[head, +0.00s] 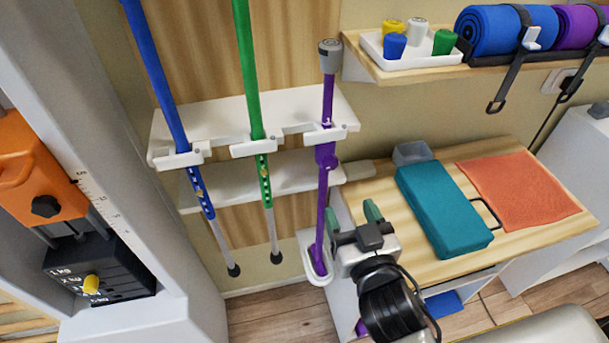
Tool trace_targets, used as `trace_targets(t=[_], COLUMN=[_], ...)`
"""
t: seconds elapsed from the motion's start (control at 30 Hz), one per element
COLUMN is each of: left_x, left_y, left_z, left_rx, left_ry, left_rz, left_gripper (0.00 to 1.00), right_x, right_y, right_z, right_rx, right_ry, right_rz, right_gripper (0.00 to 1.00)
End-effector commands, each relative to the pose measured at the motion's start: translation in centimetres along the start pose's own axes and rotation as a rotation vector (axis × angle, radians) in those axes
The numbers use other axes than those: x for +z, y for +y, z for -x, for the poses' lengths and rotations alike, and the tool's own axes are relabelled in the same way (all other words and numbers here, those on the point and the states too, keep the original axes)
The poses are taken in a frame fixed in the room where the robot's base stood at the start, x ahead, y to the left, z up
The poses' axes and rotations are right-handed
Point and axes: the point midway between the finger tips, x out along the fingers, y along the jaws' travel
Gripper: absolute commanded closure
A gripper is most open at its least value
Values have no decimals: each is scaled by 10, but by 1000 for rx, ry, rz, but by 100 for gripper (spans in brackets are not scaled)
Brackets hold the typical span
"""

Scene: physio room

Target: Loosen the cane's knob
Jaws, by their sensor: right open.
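The purple cane (328,104) stands upright at the right end of the white rack (225,117), with a grey cap on top. Its lower end sits in a small white cup (314,268). A purple knob (332,162) sticks out from the collar on the cane's shaft, just below the rack. My right gripper (352,217) is open and empty, its green-tipped fingers apart. In the picture it is below the knob and right of the cane's lower shaft, and I see no contact with the knob. My left gripper is not in view.
Blue (152,62) and green (248,67) crutches hang in the rack left of the cane. A wooden table (385,206) at the right holds a teal block (443,210) and an orange cloth (520,190). A shelf (380,72) with a tray is above. A weight machine (97,262) stands left.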

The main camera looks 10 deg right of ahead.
Motion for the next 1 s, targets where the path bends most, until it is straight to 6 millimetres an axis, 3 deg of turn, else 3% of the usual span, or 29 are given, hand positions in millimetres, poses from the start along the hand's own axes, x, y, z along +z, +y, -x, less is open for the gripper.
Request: trace_targets(t=[0.17, 0.4, 0.63, 1.0], left_x=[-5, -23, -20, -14], left_y=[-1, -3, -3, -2], left_z=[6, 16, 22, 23], left_rx=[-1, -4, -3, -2], left_ry=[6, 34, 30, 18], left_rz=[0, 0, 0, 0], left_gripper=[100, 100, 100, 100], right_x=[-3, -4, -2, -1], right_y=[1, 1, 1, 1], right_z=[-16, -58, -94, -107], right_rx=[2, 3, 2, 2], right_ry=[4, 4, 2, 1], right_rz=[2, 3, 2, 0], right_gripper=[38, 38, 38, 38])
